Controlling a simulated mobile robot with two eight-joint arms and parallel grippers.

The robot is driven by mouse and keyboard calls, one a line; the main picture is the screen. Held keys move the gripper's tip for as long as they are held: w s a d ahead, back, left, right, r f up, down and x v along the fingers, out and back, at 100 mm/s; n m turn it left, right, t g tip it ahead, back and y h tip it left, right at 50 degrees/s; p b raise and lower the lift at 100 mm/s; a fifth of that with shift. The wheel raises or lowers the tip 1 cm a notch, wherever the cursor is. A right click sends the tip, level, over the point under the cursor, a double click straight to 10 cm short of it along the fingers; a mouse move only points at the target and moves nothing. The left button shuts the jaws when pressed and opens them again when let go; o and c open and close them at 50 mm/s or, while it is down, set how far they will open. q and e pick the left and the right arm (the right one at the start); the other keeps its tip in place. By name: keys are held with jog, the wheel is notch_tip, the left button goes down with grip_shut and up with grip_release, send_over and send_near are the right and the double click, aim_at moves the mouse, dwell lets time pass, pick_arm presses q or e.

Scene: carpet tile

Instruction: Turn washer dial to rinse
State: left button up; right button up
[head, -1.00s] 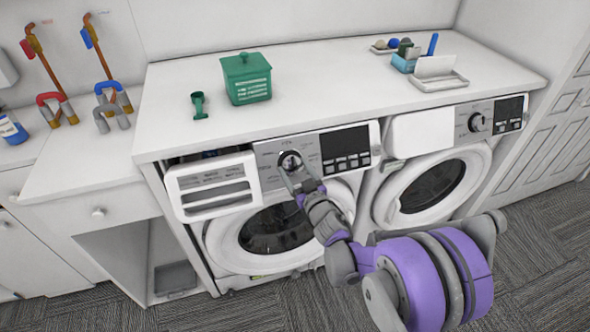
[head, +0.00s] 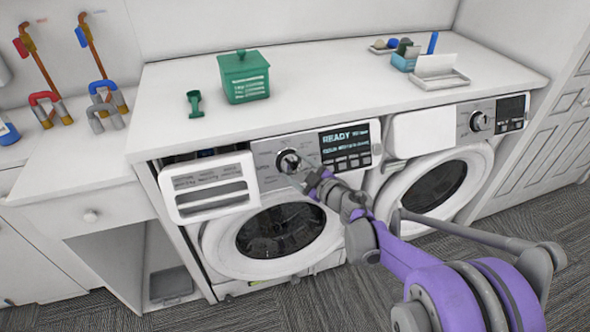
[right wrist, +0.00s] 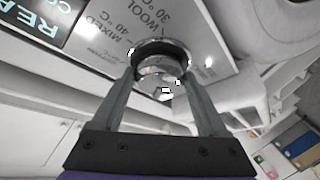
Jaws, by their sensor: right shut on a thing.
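The left washer (head: 267,211) has a grey control panel with a round chrome dial (head: 288,161). Its display (head: 345,140) is lit and reads "READY", with a smaller second line. My right gripper (head: 296,168) is at the dial. In the right wrist view, both fingers of the gripper (right wrist: 163,82) are shut around the sides of the dial (right wrist: 160,68). The panel print beside it reads "WOOL 30 °C" and "MIXED 40 °C". I cannot make out where the dial points. My left gripper is out of view.
The left washer's detergent drawer (head: 210,187) is pulled out, left of the dial. A second washer (head: 437,180) stands to the right. A green lidded box (head: 244,77) and a green scoop (head: 194,103) are on the white counter (head: 320,85).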

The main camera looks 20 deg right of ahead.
jog(key=shift+d+n, duration=0.1)
jog(key=shift+n, duration=0.9)
jog(key=shift+g+y, duration=0.3)
jog(key=shift+g, duration=0.1)
jog(key=o, duration=1.3)
jog(key=shift+c, duration=0.2)
jog(key=v, duration=1.1)
jog(key=shift+w, duration=0.1)
